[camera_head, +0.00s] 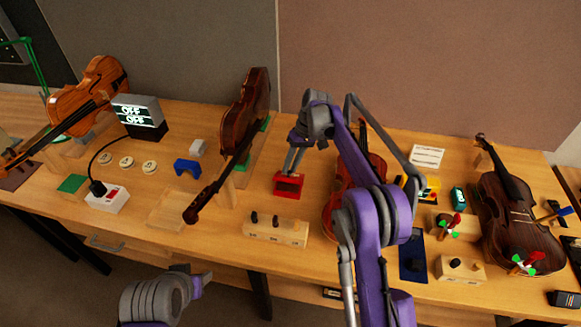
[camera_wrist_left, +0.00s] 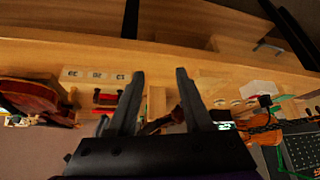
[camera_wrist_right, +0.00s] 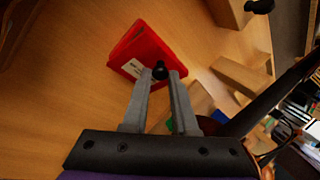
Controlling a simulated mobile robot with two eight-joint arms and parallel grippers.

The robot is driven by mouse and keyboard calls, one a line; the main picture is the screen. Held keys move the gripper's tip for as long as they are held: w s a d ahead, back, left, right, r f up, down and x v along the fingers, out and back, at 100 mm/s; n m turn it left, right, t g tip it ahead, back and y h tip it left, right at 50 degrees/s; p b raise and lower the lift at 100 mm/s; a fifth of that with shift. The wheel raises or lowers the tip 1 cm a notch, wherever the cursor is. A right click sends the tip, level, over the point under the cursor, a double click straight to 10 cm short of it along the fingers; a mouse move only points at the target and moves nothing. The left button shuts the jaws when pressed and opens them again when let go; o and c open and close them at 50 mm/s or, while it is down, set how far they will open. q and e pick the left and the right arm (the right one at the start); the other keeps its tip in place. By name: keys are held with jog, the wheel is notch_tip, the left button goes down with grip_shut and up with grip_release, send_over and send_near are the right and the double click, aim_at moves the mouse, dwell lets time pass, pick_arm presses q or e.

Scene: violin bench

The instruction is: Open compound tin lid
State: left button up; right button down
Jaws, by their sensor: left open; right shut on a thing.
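The red compound tin (camera_head: 286,191) stands on the bench near the middle. It also shows in the right wrist view (camera_wrist_right: 140,45), with a pale label and a small black knob (camera_wrist_right: 159,68). My right gripper (camera_head: 291,172) reaches down to the tin from above, its fingertips (camera_wrist_right: 163,74) closed around the knob. I cannot tell whether the lid is raised. My left gripper (camera_head: 202,279) is open and empty in front of the bench, well away from the tin. In the left wrist view its fingers (camera_wrist_left: 160,74) are spread; the tin (camera_wrist_left: 106,99) shows left of them.
A wooden block with black knobs (camera_head: 276,230) lies in front of the tin. A dark violin (camera_head: 243,110) leans to its left, and a reddish violin (camera_head: 338,193) stands right, partly behind my right arm. A blue part (camera_head: 187,168) lies further left.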

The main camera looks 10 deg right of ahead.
pick_arm(q)
jog(key=shift+w+r, duration=0.2)
jog(key=shift+r, duration=0.2)
jog(key=shift+c, duration=0.3)
